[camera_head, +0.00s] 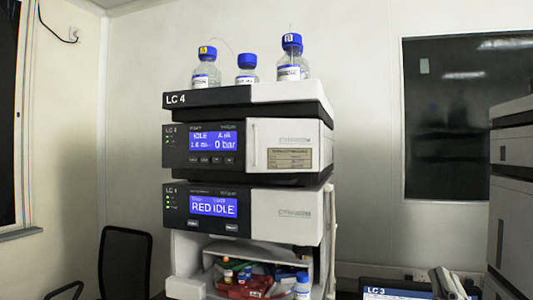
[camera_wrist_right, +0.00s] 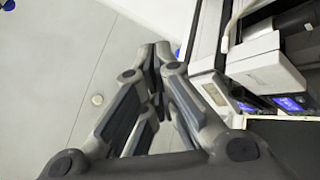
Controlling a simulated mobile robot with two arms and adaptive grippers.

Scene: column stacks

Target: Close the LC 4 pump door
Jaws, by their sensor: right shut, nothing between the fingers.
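The LC 4 stack (camera_head: 205,98) stands in the middle of the head view. Its pump module shows a blue "0 bar" screen (camera_head: 214,146), and the white pump door (camera_head: 290,135) to the right looks flush with the front, though I cannot tell whether it is fully closed. My right gripper (camera_head: 440,274) is low at the right of the head view, apart from the LC 4 stack. In the wrist view its fingertips (camera_wrist_right: 155,50) are together, with nothing between them. My left gripper is not in view.
Blue-capped bottles (camera_head: 205,75) stand on top of the stack. An open bottom compartment holds several small items (camera_head: 250,280). An LC 3 screen (camera_head: 385,293) and another instrument (camera_head: 512,165) are at the right. A chair (camera_head: 125,255) is at the left. White equipment (camera_wrist_right: 265,65) is right of the fingers.

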